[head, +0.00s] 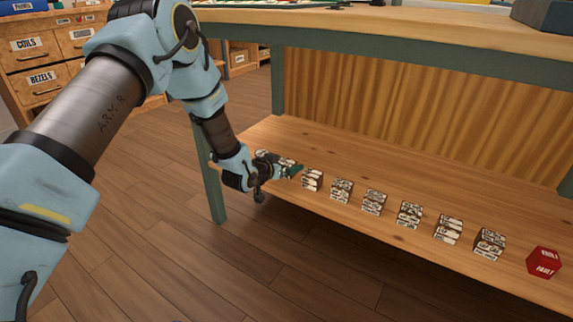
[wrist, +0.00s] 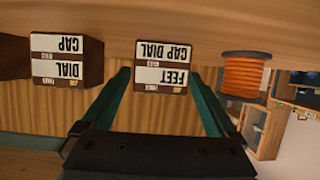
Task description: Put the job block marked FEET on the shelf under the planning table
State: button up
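The block marked FEET (wrist: 162,65) shows upside down in the wrist view, with a second line reading CAP DIAL. It stands on the wooden shelf (wrist: 225,25) under the planning table. My gripper (wrist: 160,80) is open, with one green finger on each side of this block and a gap on both sides. In the head view my gripper (head: 296,171) is low over the shelf's left end, by the row of blocks. The FEET marking cannot be read in the head view.
A block marked DIAL and CAP (wrist: 58,60) and an orange spool (wrist: 246,75) flank it in the wrist view. Several labelled blocks (head: 374,202) run rightward along the shelf (head: 345,160) to a red block (head: 544,262). A green table leg (head: 209,175) stands close to my arm.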

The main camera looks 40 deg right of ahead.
jog(key=shift+r, duration=0.25)
jog(key=p+v, duration=0.3)
jog(key=v, duration=0.9)
